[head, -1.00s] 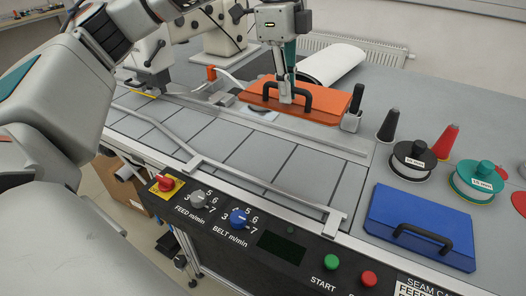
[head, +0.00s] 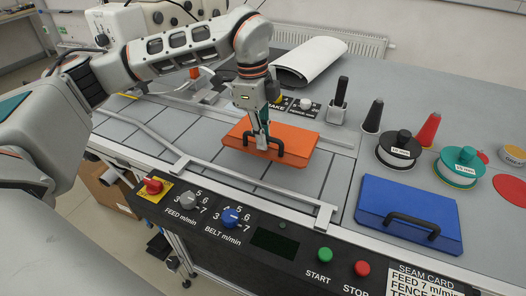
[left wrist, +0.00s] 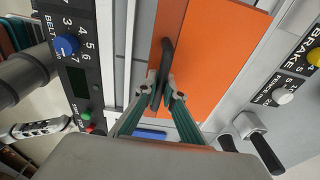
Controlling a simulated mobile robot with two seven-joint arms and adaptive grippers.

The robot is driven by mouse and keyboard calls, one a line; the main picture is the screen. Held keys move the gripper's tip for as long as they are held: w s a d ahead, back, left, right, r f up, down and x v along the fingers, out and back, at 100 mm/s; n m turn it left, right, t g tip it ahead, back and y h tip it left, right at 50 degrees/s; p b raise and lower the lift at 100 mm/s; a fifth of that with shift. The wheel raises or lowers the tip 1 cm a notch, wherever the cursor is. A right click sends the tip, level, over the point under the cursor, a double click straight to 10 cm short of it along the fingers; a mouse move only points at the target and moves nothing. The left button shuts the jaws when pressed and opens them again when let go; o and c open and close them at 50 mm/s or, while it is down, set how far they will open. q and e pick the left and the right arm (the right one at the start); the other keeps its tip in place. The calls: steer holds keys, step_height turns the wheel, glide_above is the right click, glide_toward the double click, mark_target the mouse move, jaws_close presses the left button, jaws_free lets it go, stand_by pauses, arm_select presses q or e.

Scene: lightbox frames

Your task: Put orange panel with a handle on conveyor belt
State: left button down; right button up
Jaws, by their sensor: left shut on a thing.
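The orange panel (head: 298,143) has a black handle (head: 278,147) on top. In the head view it is over the right part of the grey conveyor belt (head: 205,133); whether it touches the belt I cannot tell. My left gripper (head: 262,143) comes from above and is shut on the handle. In the left wrist view the fingers (left wrist: 165,97) pinch the black handle (left wrist: 168,55) over the orange panel (left wrist: 215,75). My right gripper is not in view.
A blue panel with a black handle (head: 375,208) lies at the front right. Thread spools (head: 400,148), cones (head: 428,130) and a dark-handled tool (head: 338,105) stand behind it. A metal guide rail (head: 150,130) and the control panel (head: 250,232) edge the belt.

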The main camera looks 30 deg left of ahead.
mark_target(263, 152)
arm_select(q)
steer(key=shift+f, duration=2.6)
steer(key=c, duration=2.2)
jaws_free()
steer(key=shift+o, duration=0.2)
steer(key=shift+r, duration=0.1)
steer(key=r, duration=0.4)
steer(key=a+r, duration=0.1)
steer(key=r, duration=0.6)
steer(key=shift+s+a+r+b, duration=0.1)
steer(key=shift+a+r+b, duration=0.15)
steer(key=shift+r+b, duration=0.15)
